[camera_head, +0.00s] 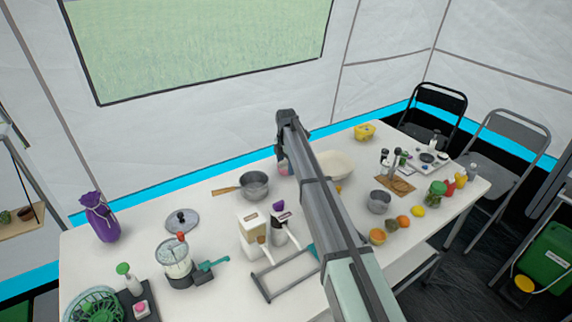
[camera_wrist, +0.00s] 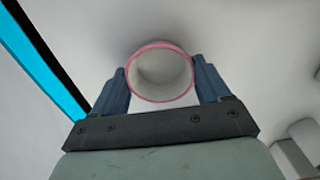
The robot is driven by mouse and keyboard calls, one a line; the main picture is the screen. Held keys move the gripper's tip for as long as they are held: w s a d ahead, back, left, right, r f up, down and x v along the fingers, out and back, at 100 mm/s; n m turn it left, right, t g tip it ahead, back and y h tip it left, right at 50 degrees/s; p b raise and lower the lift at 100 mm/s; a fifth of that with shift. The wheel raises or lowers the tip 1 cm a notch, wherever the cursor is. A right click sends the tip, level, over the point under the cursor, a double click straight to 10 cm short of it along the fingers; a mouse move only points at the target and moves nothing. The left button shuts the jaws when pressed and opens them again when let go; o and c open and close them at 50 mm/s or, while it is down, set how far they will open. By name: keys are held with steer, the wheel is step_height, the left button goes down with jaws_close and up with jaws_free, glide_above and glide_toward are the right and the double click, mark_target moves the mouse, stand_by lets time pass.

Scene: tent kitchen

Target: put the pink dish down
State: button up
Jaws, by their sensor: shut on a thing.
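The pink dish (camera_wrist: 160,74) shows in the wrist view as a round, pale-inside dish with a pink rim. It sits between the two blue fingers of my gripper (camera_wrist: 161,88), which are shut on it from both sides. In the head view a small part of the pink dish (camera_head: 283,168) shows at the far side of the white table (camera_head: 225,200), beside my arm. My arm hides most of my gripper there. I cannot tell whether the dish touches the table or is held just above it.
A saucepan (camera_head: 254,185) stands left of the dish and a cream bowl (camera_head: 337,164) to its right. A yellow container (camera_head: 364,132) is at the far right edge. White cartons (camera_head: 253,232) stand nearer. The tabletop close around the dish looks clear in the wrist view.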

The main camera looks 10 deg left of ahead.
steer(key=shift+f, duration=0.15)
steer(key=o, duration=1)
steer(key=shift+o, duration=0.2)
step_height(320, 180, up, 12)
steer(key=shift+r, duration=0.2)
